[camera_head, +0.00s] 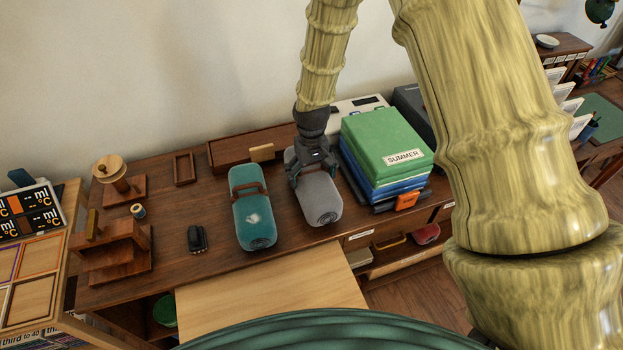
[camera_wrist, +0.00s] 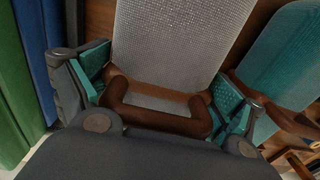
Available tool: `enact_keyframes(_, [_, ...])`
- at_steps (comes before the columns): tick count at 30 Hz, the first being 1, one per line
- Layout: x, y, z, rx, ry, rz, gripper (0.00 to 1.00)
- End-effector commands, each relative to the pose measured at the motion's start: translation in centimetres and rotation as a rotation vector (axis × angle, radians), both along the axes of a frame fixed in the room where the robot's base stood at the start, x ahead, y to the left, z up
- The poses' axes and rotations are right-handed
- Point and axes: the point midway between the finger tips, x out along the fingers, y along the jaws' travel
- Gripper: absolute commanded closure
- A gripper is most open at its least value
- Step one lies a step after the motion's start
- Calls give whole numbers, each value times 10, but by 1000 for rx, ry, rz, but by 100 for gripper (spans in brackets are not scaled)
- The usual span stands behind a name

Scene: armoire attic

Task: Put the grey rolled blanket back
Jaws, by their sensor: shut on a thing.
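The grey rolled blanket (camera_head: 321,203) lies on the dark wooden desk top, between a teal rolled blanket on its left and a stack of folders on its right. My gripper (camera_head: 313,172) is over its back half, reaching down from above. In the wrist view my gripper (camera_wrist: 165,105) has its teal-padded fingers on either side of the brown carrying strap (camera_wrist: 160,122) of the grey blanket (camera_wrist: 175,45), shut on it. Whether the blanket is lifted at all off the desk, I cannot tell. The gripper hides part of its back end.
The teal rolled blanket (camera_head: 253,213) lies close on the left. A stack of green and blue folders (camera_head: 388,150) marked SUMMER stands close on the right. A small black object (camera_head: 197,240) and wooden stands are further left. A pale board (camera_head: 270,295) juts out in front.

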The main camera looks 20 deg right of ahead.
Motion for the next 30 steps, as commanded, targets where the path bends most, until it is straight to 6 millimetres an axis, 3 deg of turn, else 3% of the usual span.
enact_keyframes(7, [0, 0, -22, 0, 0, 0, 52])
enact_keyframes(20, [0, 0, -27, 0, -1, 0, 52])
enact_keyframes(21, [0, 0, -27, 0, 0, 0, 0])
enact_keyframes(30, [0, 0, -27, 0, 0, 0, 0])
